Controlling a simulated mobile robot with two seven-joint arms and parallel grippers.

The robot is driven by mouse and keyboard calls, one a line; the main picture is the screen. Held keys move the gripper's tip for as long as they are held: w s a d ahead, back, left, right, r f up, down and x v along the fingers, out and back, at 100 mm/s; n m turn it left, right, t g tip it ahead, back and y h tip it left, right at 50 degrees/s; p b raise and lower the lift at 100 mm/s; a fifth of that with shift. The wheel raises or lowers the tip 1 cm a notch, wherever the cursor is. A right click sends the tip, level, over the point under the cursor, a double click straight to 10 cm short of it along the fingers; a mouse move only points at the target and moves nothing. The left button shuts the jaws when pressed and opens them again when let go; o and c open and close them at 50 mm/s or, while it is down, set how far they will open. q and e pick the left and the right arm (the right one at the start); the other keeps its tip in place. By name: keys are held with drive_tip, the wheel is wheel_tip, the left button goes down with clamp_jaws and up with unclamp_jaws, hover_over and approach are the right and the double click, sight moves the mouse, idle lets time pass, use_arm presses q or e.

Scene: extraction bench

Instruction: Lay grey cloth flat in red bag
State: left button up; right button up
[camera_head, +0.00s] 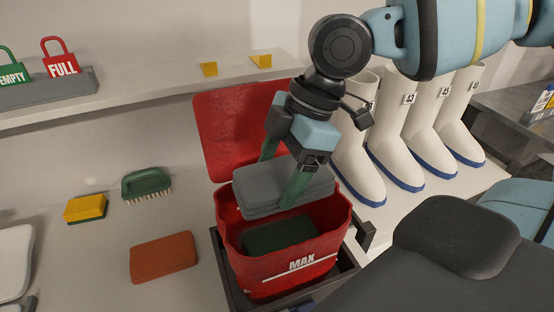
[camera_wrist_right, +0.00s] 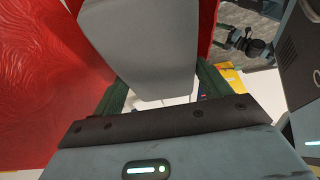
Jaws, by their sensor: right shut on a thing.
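The grey cloth (camera_head: 262,186) is a folded, layered pad at the mouth of the red bag (camera_head: 290,262). My right gripper (camera_head: 278,178) is shut on it, with one green finger on each side. The cloth also shows between the fingers (camera_wrist_right: 160,90) in the right wrist view (camera_wrist_right: 150,40). The cloth is slightly tilted and its lower edge is just above or at the bag's rim. The bag is open, marked MAX, with its red lid (camera_head: 228,135) raised behind. A dark green folded cloth (camera_head: 280,234) lies inside the bag. My left gripper is not in view.
The bag sits in a dark frame (camera_head: 222,262). An orange-brown cloth (camera_head: 164,257), a green brush (camera_head: 147,183) and a yellow sponge (camera_head: 86,208) lie to the left. White boots (camera_head: 398,140) stand close on the right. A shelf (camera_head: 150,92) runs behind.

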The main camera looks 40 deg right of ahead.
drive_tip(key=shift+f+b, duration=0.4)
drive_tip(key=shift+f, duration=0.95)
drive_tip(key=o, duration=1)
drive_tip(key=shift+o, duration=0.2)
drive_tip(key=shift+p+v, duration=0.35)
drive_tip(key=shift+v, duration=3.55)
